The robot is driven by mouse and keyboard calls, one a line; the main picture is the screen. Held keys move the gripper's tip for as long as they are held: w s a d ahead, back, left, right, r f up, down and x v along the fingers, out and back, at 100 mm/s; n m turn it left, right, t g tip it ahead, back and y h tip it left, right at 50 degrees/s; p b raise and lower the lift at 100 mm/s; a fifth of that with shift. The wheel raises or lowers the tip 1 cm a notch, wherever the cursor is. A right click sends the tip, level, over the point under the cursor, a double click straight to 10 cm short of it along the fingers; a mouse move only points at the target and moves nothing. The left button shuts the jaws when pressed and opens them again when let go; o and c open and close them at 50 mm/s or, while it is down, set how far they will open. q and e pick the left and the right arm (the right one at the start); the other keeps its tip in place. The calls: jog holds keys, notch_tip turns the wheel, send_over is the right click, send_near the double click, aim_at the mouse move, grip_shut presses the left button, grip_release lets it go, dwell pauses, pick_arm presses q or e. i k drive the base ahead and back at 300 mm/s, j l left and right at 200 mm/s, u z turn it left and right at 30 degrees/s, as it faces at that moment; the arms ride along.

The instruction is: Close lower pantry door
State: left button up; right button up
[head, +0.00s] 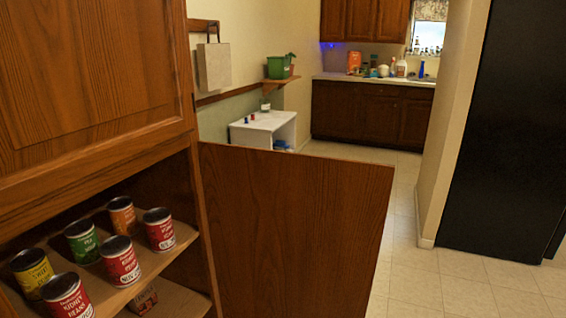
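The lower pantry door (292,230) is a brown wooden panel. It stands wide open, swung out to the right from its hinge side at the cabinet's right post. The wooden pantry cabinet (204,225) is at the left, and its lower opening shows shelves (180,243) with cans on them. The upper pantry door (85,75) is shut above the opening. The lower edge of the open door runs out of the frame. Neither of my grippers shows in the head view.
Several cans, including a kidney beans can (120,262), stand on the pantry shelf. A tall black panel (505,140) stands at the right by a wall corner (440,130). Tiled floor (425,270) is clear right of the door. A white cabinet (265,128) and a counter (372,79) lie beyond.

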aim_at(292, 235)
jog(key=i+l+u, duration=0.2)
jog(key=l+u, duration=0.25)
jog(key=l, duration=0.2)
jog(key=i+l+u, duration=0.1)
jog(key=l+u, duration=0.35)
jog(key=l, duration=0.3)
jog(key=l+u, duration=0.4)
jog(key=l, duration=0.3)
jog(key=i+l+u, duration=0.1)
jog(key=l+u, duration=0.25)
jog(key=l, duration=0.3)
jog(key=l+u, duration=0.4)
jog(key=l, duration=0.2)
jog(key=k+l+u, duration=0.1)
jog(key=l+u, duration=0.25)
jog(key=l, duration=0.25)
jog(key=k+l+u, duration=0.15)
jog(key=l+u, duration=0.2)
jog(key=l, duration=0.3)
